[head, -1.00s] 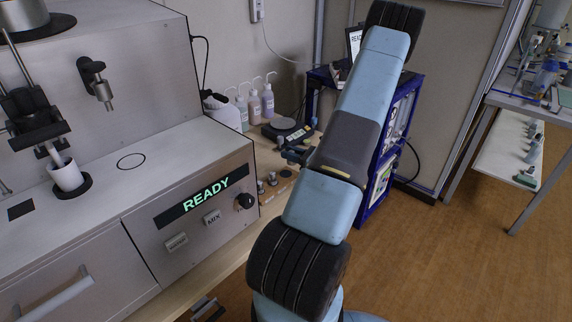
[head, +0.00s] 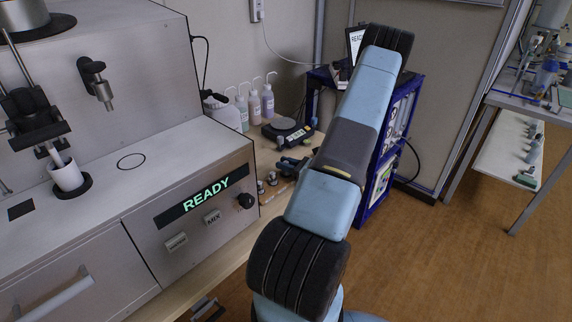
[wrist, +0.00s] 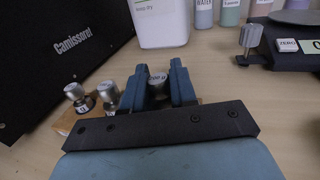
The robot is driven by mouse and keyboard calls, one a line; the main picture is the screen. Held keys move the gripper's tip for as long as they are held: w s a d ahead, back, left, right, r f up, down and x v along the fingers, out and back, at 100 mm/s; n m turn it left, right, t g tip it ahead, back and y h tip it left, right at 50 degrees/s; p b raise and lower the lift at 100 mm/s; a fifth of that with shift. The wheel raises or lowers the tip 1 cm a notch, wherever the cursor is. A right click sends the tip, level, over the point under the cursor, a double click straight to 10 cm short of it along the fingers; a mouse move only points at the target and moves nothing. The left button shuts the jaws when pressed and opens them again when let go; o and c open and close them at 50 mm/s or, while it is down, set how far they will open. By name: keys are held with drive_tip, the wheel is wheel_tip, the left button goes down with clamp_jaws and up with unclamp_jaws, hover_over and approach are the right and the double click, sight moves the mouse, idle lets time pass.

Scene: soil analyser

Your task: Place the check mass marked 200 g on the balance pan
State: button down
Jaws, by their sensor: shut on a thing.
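My gripper (wrist: 157,84) is shut on a grey metal check mass (wrist: 157,74) in the wrist view. Its top marking looks like 200 g, partly blurred. Two other knobbed masses, one (wrist: 108,91) beside my left finger and one (wrist: 74,91) further left, stand on a wooden rack (wrist: 65,126). I cannot tell whether the held mass is clear of the rack. The balance (wrist: 300,52) is at the right, with its round pan (wrist: 296,17) partly cut off. In the head view, my gripper (head: 288,167) is just in front of the balance (head: 298,136) and its dark pan (head: 283,126).
The analyser (head: 180,200), reading READY, fills the left of the head view. Several wash bottles (head: 254,106) stand behind the balance. A white container (wrist: 158,22) stands behind my gripper in the wrist view. Bare bench lies between my gripper and the balance.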

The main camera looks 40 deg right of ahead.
drive_tip(key=shift+f, duration=0.1)
drive_tip(key=c, duration=0.9)
unclamp_jaws()
